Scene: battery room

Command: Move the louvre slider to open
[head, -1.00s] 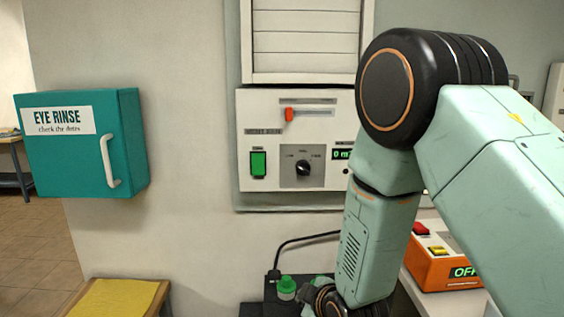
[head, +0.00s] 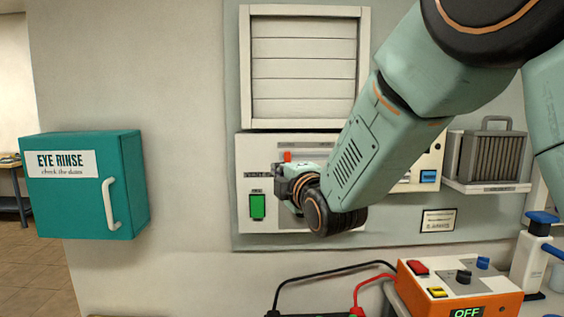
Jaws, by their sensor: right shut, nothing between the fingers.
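The louvre slider (head: 287,155) is a small red handle near the left end of its slot, on the white control panel (head: 246,147) on the wall. The louvre (head: 304,66) above it has pale horizontal slats lying flat, with no gaps visible. My right gripper (head: 279,186) is in front of the panel, just below the slider, shut and empty. Whether it touches the panel I cannot tell. The gripper and forearm hide the panel's dial and much of its right part. My left gripper is not in view.
A lit green switch (head: 257,206) sits left of my gripper. A teal eye rinse box (head: 84,185) hangs at left, with bare wall between. At right are a grey ribbed unit on a shelf (head: 487,157) and an orange box (head: 462,289) with red and black cables.

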